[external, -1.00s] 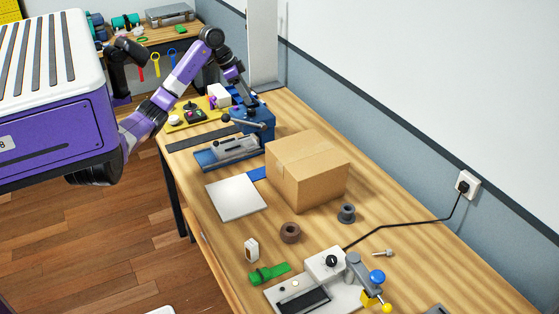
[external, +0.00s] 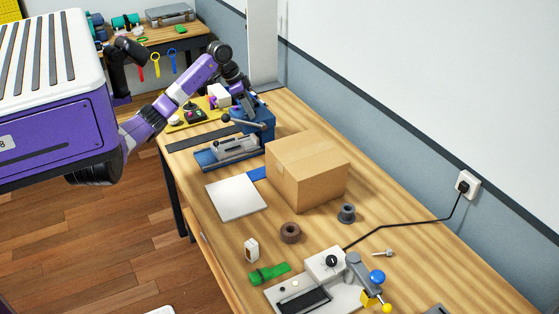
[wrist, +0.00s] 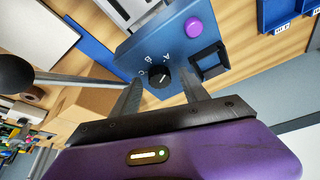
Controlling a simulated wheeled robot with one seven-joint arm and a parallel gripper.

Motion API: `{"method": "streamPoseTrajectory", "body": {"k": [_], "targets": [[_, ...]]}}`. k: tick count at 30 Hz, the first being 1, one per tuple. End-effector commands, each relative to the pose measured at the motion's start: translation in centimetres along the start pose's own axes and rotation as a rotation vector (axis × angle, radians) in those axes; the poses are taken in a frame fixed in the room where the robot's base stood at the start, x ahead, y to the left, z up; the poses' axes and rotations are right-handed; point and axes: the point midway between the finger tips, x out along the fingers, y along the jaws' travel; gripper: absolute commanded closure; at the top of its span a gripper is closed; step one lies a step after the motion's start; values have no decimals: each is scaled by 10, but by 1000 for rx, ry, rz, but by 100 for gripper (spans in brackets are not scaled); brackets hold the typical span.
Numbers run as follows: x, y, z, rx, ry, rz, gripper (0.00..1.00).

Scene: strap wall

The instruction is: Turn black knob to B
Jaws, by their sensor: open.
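The black knob (wrist: 160,77) sits on the sloping face of a blue box (wrist: 135,52), with the letters A, B and C printed around it. A pale mark shows on the knob, but which letter it points to is unclear. My gripper (wrist: 161,84) is open, with one finger on each side of the knob in the wrist view; whether they touch it cannot be told. In the external view the blue box (external: 264,117) stands at the far end of the bench, with my gripper (external: 243,106) above it; the knob is hidden there.
A purple button (wrist: 194,27) and a dark square frame (wrist: 209,61) are on the same box. A lever with a black ball (wrist: 15,72) reaches in from the left. A cardboard box (external: 308,172) stands nearby. A white unit (external: 326,263) with another black knob is at the near end.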

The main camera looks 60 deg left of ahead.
Motion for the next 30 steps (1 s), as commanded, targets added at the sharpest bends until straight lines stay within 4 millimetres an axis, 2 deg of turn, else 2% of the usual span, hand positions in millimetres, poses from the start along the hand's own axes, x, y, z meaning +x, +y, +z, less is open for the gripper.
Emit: {"method": "streamPoseTrajectory", "body": {"k": [2,10,20,30], "targets": [[0,0,0,0,0,0,47],[0,0,0,0,0,0,98],[-2,1,-1,-27,2,-9,100],[-4,3,-3,-216,1,-86,100]]}}
